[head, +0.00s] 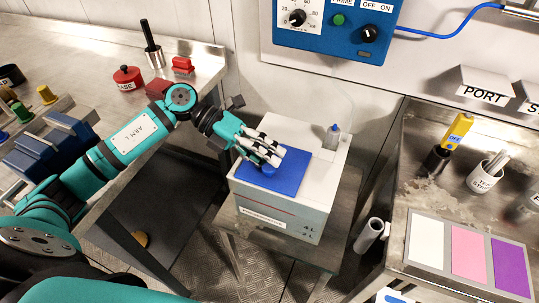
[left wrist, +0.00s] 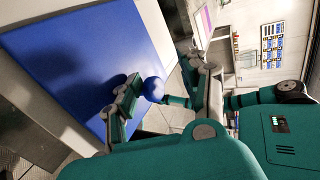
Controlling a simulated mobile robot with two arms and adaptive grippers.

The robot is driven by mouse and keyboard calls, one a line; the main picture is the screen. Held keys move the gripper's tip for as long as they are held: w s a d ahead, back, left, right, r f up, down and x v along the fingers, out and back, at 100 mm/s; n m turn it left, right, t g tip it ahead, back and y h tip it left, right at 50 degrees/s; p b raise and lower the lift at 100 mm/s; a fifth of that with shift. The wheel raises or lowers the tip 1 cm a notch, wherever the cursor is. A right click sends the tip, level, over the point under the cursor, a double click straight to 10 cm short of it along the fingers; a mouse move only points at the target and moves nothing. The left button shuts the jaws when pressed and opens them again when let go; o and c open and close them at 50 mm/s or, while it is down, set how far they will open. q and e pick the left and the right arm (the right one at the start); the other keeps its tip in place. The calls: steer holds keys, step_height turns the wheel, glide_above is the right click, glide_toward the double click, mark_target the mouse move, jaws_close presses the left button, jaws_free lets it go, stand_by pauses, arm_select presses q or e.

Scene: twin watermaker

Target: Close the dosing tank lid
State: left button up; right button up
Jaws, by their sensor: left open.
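The dosing tank (head: 280,222) is a white box on a low stand in the middle of the head view. Its blue lid (head: 290,178) appears to lie flat or nearly flat on the tank's top; I cannot tell whether it is fully seated. A round blue knob (head: 269,169) stands on the lid. My left gripper (head: 266,158) is over the lid, fingers pointing at the knob and partly covering it. In the left wrist view the blue lid (left wrist: 70,60) fills the left side, and the knob (left wrist: 153,89) shows between the open fingers. Contact is unclear. My right gripper is not in view.
A blue control box (head: 335,25) hangs on the wall behind. A metal bench (head: 415,195) with cups and colour cards is on the right. A red-lidded jar (head: 128,78) stands on the left bench.

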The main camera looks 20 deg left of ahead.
arm_select(q)
steer(key=shift+s+f+g, duration=0.3)
steer(key=shift+s+f, duration=0.05)
steer(key=shift+s, duration=0.2)
steer(key=shift+a+r, duration=0.1)
steer(key=shift+a, duration=0.15)
steer(key=v, duration=1.1)
steer(key=shift+w+a+r, duration=0.25)
steer(key=shift+w+r, duration=0.05)
steer(key=shift+r, duration=0.1)
